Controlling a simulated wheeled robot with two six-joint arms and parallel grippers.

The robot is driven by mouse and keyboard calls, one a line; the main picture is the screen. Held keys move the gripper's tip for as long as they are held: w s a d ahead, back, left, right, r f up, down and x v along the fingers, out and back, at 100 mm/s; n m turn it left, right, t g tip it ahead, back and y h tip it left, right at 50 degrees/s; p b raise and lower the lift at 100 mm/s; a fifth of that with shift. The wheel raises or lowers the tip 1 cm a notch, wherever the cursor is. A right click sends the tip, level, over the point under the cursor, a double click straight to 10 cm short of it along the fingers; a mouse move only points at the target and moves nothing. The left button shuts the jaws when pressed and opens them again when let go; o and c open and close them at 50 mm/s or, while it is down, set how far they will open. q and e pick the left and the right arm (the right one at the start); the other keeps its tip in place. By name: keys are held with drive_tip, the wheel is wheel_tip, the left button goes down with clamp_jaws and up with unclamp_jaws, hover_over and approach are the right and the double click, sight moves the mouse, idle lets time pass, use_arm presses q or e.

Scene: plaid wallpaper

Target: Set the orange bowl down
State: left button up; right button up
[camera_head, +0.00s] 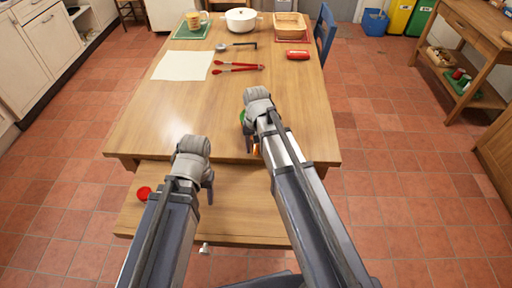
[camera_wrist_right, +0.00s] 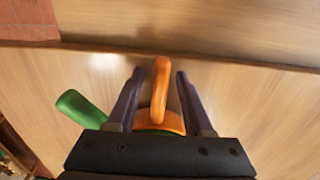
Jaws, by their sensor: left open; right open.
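An orange piece, which I take to be the orange bowl (camera_wrist_right: 161,90), lies between the two dark fingers of my right gripper (camera_wrist_right: 160,74) in the right wrist view. A gap shows on each side, so the open fingers look clear of it. Only a narrow upright part and a curved lower part show; the gripper body hides the rest. In the head view a small orange bit (camera_head: 256,150) shows beside my right arm, near the table's front edge. My left gripper (camera_head: 208,192) is open and looks empty, over the lower bench.
A green thing (camera_wrist_right: 82,108) is close left of the right gripper. A small red round item (camera_head: 144,193) is on the bench (camera_head: 240,222).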

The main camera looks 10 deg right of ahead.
use_arm(q)
drive_tip(key=shift+r, duration=0.1)
use_arm(e)
drive_tip(key=shift+r, duration=0.1)
wheel_tip(320, 180, up, 12)
drive_tip(key=p, duration=1.2)
use_arm(q)
wheel_tip(320, 180, up, 12)
use_arm(e)
drive_tip(key=s+a+n, duration=0.3)
drive_tip(key=s+a, duration=0.1)
drive_tip(key=s, duration=0.3)
drive_tip(key=s+a+n+h, duration=0.1)
drive_tip(key=s+a+n, duration=0.3)
drive_tip(key=s, duration=0.4)
drive_tip(key=shift+a, duration=0.35)
drive_tip(key=shift+s+r, duration=0.1)
